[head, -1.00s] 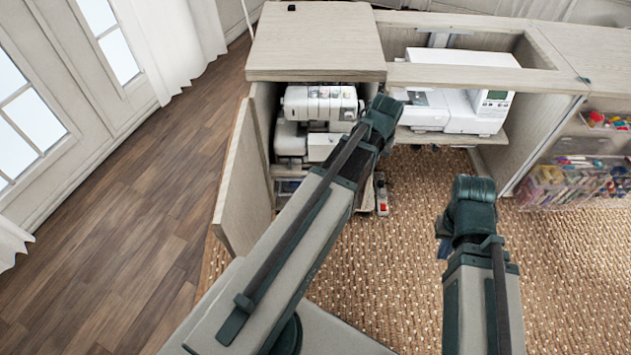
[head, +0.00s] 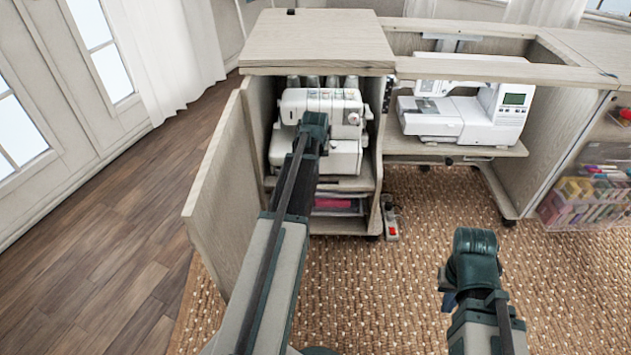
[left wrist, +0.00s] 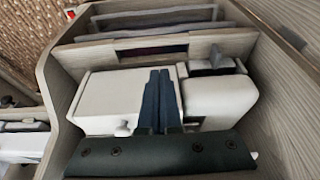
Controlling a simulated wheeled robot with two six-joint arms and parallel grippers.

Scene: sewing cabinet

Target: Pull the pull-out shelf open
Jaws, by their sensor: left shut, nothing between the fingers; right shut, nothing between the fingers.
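The pull-out shelf (head: 350,184) is a pale wood board in the left cabinet bay, under a white serger (head: 335,105). In the left wrist view, a wood board with a dark slot (left wrist: 215,45) lies beyond the serger (left wrist: 105,95); it looks like the shelf front. My left gripper (head: 313,130) is in front of the serger, its fingers hidden in the head view. The left wrist view shows its fingers (left wrist: 160,95) together and empty over the serger; contact cannot be told. My right gripper (head: 447,285) is low over the rug, away from the cabinet, shut and empty.
The cabinet door (head: 225,190) stands open left of the bay. A lower compartment (head: 340,222) holds papers. A sewing machine (head: 465,110) sits in the middle bay. Clear bins (head: 590,195) stand at right. The woven rug (head: 400,320) before the cabinet is mostly clear.

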